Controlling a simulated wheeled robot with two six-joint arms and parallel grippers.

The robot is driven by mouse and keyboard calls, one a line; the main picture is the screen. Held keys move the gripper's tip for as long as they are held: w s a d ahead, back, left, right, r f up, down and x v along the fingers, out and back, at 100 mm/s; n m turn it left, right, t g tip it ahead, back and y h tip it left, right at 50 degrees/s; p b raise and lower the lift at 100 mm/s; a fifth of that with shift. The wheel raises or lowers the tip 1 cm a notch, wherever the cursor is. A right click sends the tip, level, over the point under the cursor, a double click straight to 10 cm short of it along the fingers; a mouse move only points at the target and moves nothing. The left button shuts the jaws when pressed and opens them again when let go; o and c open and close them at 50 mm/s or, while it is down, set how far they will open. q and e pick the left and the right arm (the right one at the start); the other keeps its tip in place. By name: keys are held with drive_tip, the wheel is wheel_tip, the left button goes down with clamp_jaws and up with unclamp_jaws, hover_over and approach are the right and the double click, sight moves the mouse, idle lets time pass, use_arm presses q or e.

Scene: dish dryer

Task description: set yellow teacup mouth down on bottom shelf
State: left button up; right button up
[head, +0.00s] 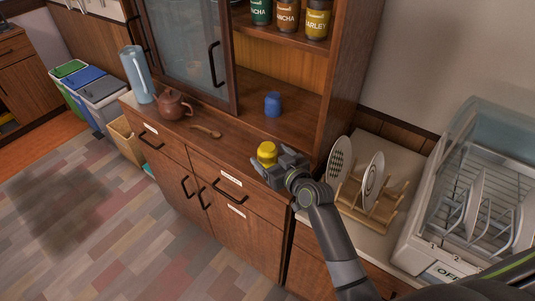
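The small yellow teacup (267,151) is at the front edge of the wooden counter, below the cabinet's open bay. My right gripper (271,165) is right at it, with its fingers spread near the cup's lower part and partly hiding it. I cannot tell whether the fingers press on the cup, whether it rests on the counter, or which way its mouth faces. The bottom shelf (297,112) of the open bay holds a blue cup (272,104) that looks mouth down. My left gripper is not in view.
A brown teapot (174,104), a wooden spoon (206,131) and a pale blue pitcher (137,75) stand or lie left on the counter. A wooden plate rack (375,207) and an open dish dryer (447,190) are at right. Shelf room beside the blue cup is free.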

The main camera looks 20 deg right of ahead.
drive_tip(key=c, duration=1)
